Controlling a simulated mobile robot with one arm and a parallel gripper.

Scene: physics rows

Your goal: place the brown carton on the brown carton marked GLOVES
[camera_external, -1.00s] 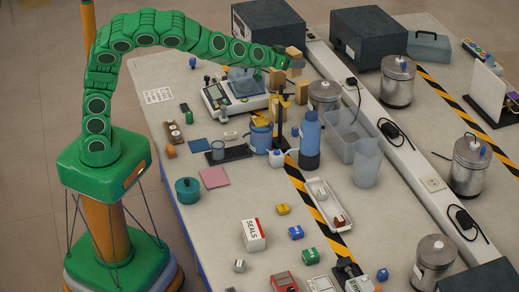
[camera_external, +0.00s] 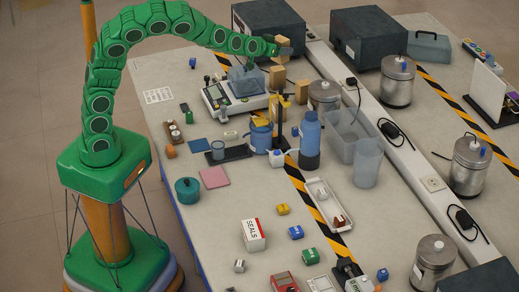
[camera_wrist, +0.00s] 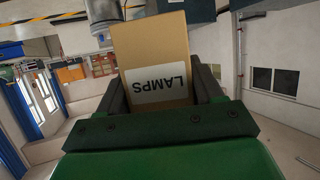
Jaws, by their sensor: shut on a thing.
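My gripper (camera_external: 286,50) is raised over the far part of the bench. In the wrist view, my gripper (camera_wrist: 158,95) is shut on a brown carton (camera_wrist: 153,45) with a white label reading LAMPS, upside down in the picture. The held carton also shows, small, at the arm's end in the external view (camera_external: 280,58). Below are two more brown cartons, one by the scale (camera_external: 277,78) and one further right (camera_external: 302,92). No GLOVES marking is readable, so I cannot tell which carton bears it.
A scale (camera_external: 232,97) with a blue-grey container stands left of the cartons. A metal canister (camera_external: 324,95) is close on the right, and a yellow-and-black stand (camera_external: 280,122) is in front. Dark boxes (camera_external: 268,24) stand behind. The near left bench is clearer.

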